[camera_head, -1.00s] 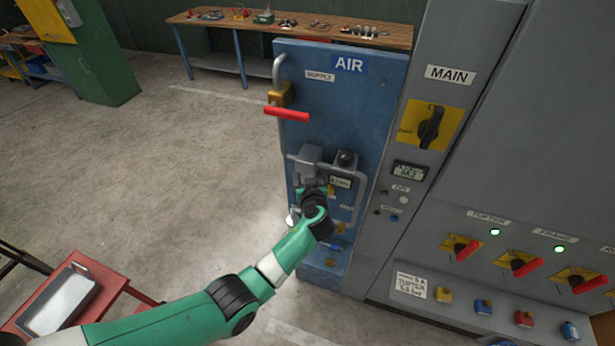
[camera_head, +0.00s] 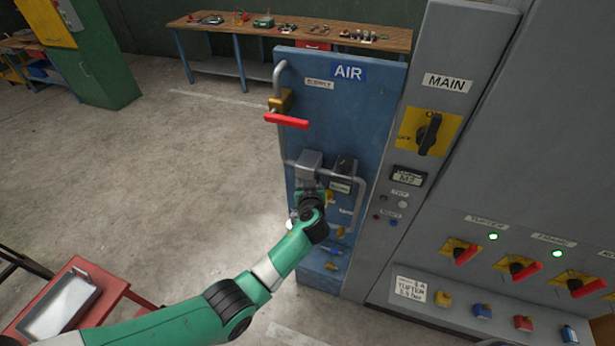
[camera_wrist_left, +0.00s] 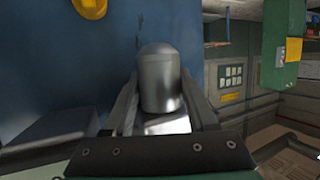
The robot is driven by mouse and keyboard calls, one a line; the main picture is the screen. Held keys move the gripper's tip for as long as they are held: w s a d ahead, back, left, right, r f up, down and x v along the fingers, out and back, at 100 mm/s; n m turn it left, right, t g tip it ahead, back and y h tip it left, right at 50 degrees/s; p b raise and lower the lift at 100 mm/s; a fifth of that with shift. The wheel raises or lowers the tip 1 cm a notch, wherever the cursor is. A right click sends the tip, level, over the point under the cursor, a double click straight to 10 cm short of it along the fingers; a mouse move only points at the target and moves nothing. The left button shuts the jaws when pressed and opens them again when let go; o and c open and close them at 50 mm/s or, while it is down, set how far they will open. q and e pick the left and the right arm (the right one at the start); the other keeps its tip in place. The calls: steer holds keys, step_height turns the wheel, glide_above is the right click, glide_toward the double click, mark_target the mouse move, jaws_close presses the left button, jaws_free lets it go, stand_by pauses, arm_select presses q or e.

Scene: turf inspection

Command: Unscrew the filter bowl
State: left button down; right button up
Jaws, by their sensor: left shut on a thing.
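The filter assembly is on the blue AIR panel (camera_head: 375,115). Its grey block (camera_head: 308,166) shows above my left gripper (camera_head: 311,198) in the head view. In the left wrist view, a smooth grey, round-ended cylinder, the filter bowl (camera_wrist_left: 160,80), sits between the two fingers of my left gripper (camera_wrist_left: 160,100), which is shut on it. In the head view the bowl is hidden behind my wrist and gripper. I cannot tell how far its thread is turned. My right gripper is in neither view.
A red supply handle (camera_head: 286,120) projects above the filter. A dark regulator (camera_head: 343,170) and a bent grey pipe (camera_head: 360,200) are close on the right. The grey MAIN cabinet (camera_head: 440,60) stands further right. Open floor (camera_head: 190,170) lies to the left.

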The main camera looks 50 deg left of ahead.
arm_select(q)
steer(key=shift+s+f+m+t+h+p, duration=0.15)
steer(key=shift+m+t+h+p, duration=0.85)
steer(key=shift+p, duration=0.65)
steer(key=shift+f+m+t+h+p, duration=0.15)
steer(key=shift+m+t+h+p, duration=0.8)
steer(key=shift+p, duration=0.7)
steer(key=shift+m, duration=0.25)
steer(key=shift+d+f, duration=0.1)
steer(key=shift+f, duration=0.05)
